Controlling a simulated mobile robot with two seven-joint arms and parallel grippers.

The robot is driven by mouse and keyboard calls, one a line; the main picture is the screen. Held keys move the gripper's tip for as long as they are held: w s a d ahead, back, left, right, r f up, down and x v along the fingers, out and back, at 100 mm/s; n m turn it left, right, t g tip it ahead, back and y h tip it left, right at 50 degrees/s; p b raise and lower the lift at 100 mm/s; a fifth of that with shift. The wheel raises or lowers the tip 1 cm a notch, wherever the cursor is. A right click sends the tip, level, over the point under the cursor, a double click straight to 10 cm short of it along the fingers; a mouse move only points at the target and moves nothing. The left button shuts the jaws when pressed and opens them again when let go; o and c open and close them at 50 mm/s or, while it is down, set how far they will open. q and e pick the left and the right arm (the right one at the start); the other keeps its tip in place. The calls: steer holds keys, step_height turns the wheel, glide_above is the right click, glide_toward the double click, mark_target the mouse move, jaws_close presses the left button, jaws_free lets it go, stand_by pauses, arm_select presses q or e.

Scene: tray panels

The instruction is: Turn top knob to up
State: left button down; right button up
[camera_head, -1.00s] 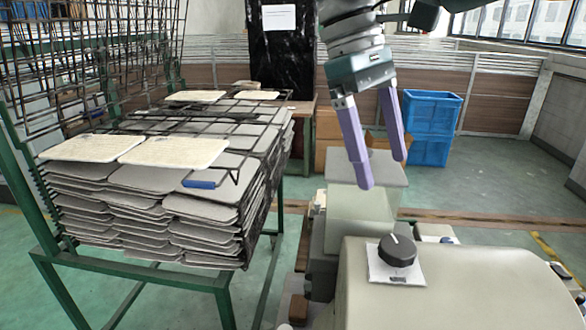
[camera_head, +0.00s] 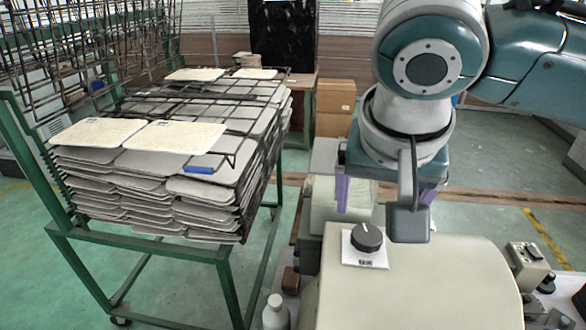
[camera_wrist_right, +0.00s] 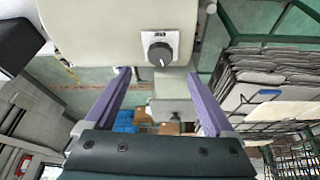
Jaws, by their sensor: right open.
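The black round knob (camera_head: 367,237) sits on a white square plate on top of the beige machine (camera_head: 420,285). A small pale mark shows on its top, toward the far side in the head view. The knob also shows in the right wrist view (camera_wrist_right: 157,54). My right gripper (camera_head: 384,200) is above and behind the knob in the head view, with its purple fingers partly hidden by the wrist. In the wrist view its fingers (camera_wrist_right: 159,75) are spread wide, with nothing between them, and the knob lies beyond the tips. My left gripper is not in view.
A white bottle (camera_head: 276,312) is by the machine's left front. A small device (camera_head: 528,265) sits at the right. The machine's top around the knob is largely clear.

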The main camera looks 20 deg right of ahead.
mark_target(368, 235)
steer(key=p+x, duration=0.1)
steer(key=x, duration=0.7)
steer(key=shift+w+d+f, duration=0.1)
steer(key=shift+w+f, duration=0.05)
steer(key=shift+f, duration=0.05)
